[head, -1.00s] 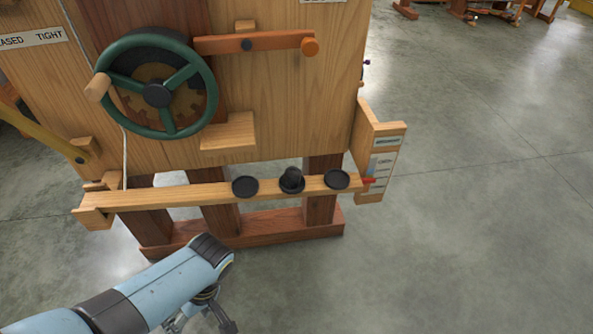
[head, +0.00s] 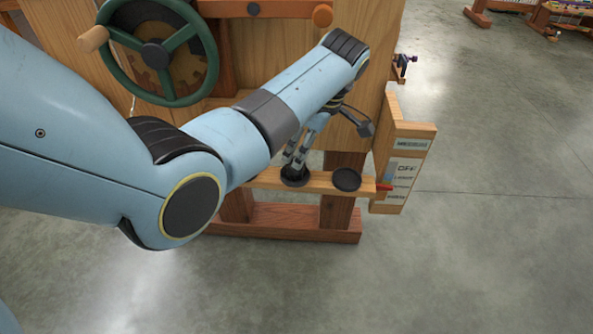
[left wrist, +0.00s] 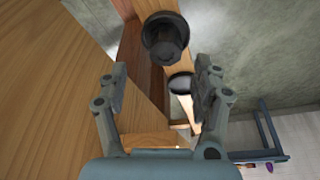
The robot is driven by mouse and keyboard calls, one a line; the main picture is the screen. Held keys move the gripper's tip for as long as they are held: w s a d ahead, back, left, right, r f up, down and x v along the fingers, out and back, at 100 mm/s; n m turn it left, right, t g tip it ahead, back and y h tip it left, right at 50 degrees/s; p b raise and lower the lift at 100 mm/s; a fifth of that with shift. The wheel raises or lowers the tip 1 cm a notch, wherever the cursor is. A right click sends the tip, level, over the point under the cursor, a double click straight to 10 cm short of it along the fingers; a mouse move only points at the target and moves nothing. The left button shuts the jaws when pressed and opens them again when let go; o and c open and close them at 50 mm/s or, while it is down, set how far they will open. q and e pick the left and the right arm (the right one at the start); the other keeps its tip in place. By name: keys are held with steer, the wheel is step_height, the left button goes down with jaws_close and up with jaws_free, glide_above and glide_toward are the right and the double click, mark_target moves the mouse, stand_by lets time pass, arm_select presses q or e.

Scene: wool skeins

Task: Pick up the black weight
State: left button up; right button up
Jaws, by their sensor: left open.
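The black weight (head: 294,178) sits on the pale wooden beam (head: 268,181), mostly hidden behind my left gripper in the head view. In the left wrist view the weight (left wrist: 165,42) shows as a round, stepped black piece with a narrower knob. My left gripper (head: 296,158) is open and empty, with its fingertips close to the weight in the head view. In the left wrist view the gripper (left wrist: 162,75) has its fingers wide apart, and the weight appears beyond the gap between them. Whether they touch it cannot be told. My right gripper is not in view.
A black dish (head: 346,180) lies on the beam to the right of the weight. A labelled wooden scale board (head: 404,150) stands at the beam's right end. A wooden panel with a green handwheel (head: 160,52) rises behind. The grey floor to the right is open.

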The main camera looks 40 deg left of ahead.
arm_select(q)
steer(key=shift+f, duration=0.3)
steer(key=shift+s+a+f, duration=0.15)
steer(key=shift+f, duration=0.2)
steer(key=b+x, duration=0.1)
steer(key=x, duration=0.3)
steer(key=shift+s+b, duration=0.2)
steer(key=shift+b, duration=0.15)
steer(key=shift+f, duration=0.15)
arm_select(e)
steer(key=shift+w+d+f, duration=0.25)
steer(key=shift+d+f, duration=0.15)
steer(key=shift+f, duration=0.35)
arm_select(q)
jaws_close()
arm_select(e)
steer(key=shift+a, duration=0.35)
